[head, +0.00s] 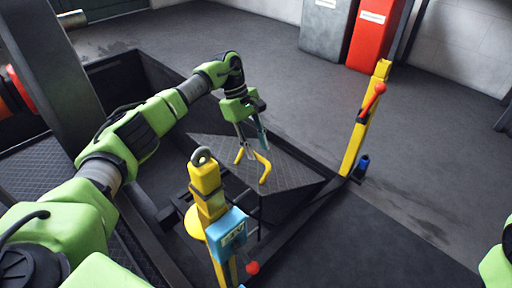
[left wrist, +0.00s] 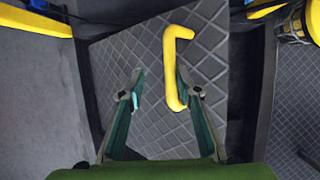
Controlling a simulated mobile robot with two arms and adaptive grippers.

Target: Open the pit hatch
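The pit hatch (head: 286,172) is a dark checker-plate panel in the middle of the head view. It looks tilted against its frame, with a dark wedge under its near edge. Its yellow bar handle (head: 264,168) stands on the plate and also shows in the left wrist view (left wrist: 171,62). My left gripper (head: 252,148) is over the plate at the handle. Its two fingers are apart; in the left wrist view the handle's near end lies between them, close to the right finger. I cannot tell whether they touch. My right gripper is out of view.
A yellow post with a blue box (head: 232,228) stands near the hatch, in front. Another yellow post with a red lever (head: 366,120) stands at the right. A red cabinet (head: 372,35) and a grey one (head: 325,28) are at the back. The floor at right is clear.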

